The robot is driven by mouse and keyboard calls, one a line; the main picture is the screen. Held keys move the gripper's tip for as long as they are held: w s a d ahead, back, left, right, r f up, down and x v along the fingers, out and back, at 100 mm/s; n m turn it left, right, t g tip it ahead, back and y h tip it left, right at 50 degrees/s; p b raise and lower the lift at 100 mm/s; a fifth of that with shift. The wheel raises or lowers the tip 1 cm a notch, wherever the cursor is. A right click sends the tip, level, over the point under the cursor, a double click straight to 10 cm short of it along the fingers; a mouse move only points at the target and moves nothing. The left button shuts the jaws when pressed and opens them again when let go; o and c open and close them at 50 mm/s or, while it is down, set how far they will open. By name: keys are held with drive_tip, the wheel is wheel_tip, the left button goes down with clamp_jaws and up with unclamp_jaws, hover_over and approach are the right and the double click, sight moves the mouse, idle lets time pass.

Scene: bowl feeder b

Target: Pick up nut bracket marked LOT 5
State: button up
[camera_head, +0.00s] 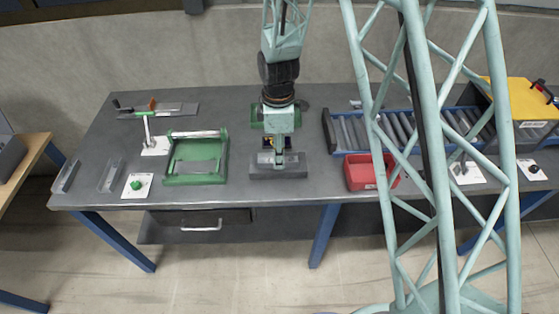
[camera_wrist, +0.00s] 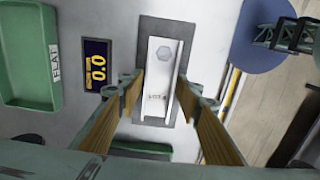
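The nut bracket (camera_wrist: 163,68) is a pale metal channel with a hexagonal nut near its far end in the wrist view. It has small dark lettering that is too small for me to read surely. It lies on a dark grey plate (camera_wrist: 143,28). My gripper (camera_wrist: 159,85) is open, with one finger on each side of the bracket and visible gaps to both. In the head view my gripper (camera_head: 279,168) points down over a grey block (camera_head: 297,173) near the table's front edge, and mostly hides the bracket.
A display (camera_wrist: 96,65) reading 0.0 stands left of the bracket, with a green tray (camera_wrist: 22,55) marked FLAT beyond. In the head view, a green tray (camera_head: 224,160) stands left and a red bin (camera_head: 356,173) right. A roller conveyor (camera_head: 340,131) lies behind the bin.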

drive_tip(key=c, duration=0.6)
drive_tip(key=shift+r, duration=0.2)
drive_tip(key=shift+r, duration=1.45)
drive_tip(key=shift+s+r, duration=0.15)
drive_tip(key=s+d+r, duration=0.1)
drive_tip(key=s+d, duration=0.3)
drive_tip(key=s, duration=1.1)
drive_tip(key=shift+d+r+b, duration=0.2)
drive_tip(key=shift+b, duration=0.1)
